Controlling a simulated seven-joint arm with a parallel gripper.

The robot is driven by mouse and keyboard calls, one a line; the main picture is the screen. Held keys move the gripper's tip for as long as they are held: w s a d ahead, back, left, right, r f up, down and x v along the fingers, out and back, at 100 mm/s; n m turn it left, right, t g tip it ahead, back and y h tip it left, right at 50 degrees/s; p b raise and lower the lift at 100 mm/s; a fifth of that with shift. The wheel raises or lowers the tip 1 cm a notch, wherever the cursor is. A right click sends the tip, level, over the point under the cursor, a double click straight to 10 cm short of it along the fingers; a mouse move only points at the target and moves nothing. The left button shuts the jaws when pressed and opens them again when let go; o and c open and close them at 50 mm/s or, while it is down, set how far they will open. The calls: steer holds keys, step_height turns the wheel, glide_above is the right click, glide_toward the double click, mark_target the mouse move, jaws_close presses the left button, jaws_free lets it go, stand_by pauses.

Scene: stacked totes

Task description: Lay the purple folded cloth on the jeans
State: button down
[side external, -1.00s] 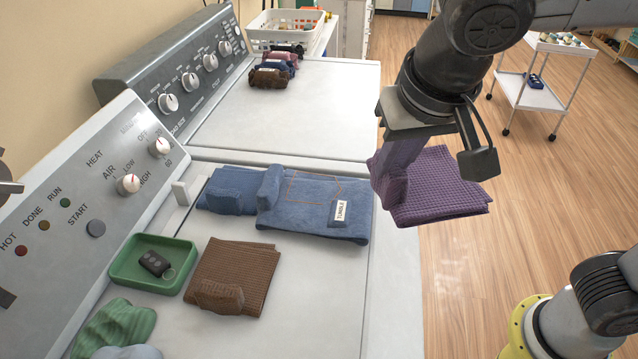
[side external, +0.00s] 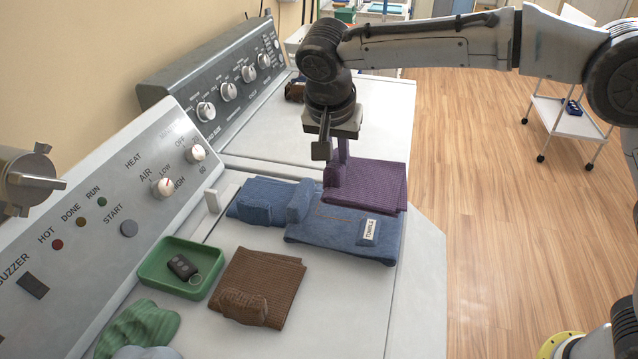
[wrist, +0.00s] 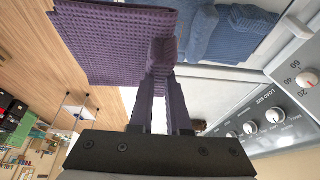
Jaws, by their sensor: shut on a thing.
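The purple folded cloth (side external: 378,184) is held in my gripper (side external: 338,172) by its left end and hangs out flat to the right. The cloth also shows in the wrist view (wrist: 108,45), with the fingers (wrist: 162,80) shut on its bunched edge. The blue jeans (side external: 330,229), with a white "TUMBLE" tag, lie folded on the near machine's top. In the side view the cloth overlaps the jeans' far edge. I cannot tell whether it touches them or hangs just above. Blue denim shows beyond the cloth in the wrist view (wrist: 205,30).
A second blue folded piece (side external: 257,200) adjoins the jeans on the left. A brown cloth (side external: 272,280), a green tray (side external: 150,266) with a key fob, and a green cloth (side external: 142,329) lie nearer. Control panels (side external: 105,225) rise along the left.

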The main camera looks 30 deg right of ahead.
steer(key=w+f, duration=0.1)
steer(key=f, duration=0.1)
steer(key=w+a+f, duration=0.1)
steer(key=w+f, duration=0.1)
steer(key=shift+w+a+f, duration=0.1)
steer(key=shift+a, duration=0.05)
steer(key=shift+w+a+f, duration=0.1)
steer(key=shift+w+f, duration=0.05)
steer(key=shift+f, duration=0.8)
steer(key=shift+w+a+f, duration=0.1)
steer(key=shift+f, duration=0.85)
steer(key=shift+f, duration=0.1)
steer(key=c, duration=1.2)
jaws_free()
steer(key=shift+o, duration=0.2)
steer(key=v, duration=1.2)
steer(key=shift+d, duration=0.1)
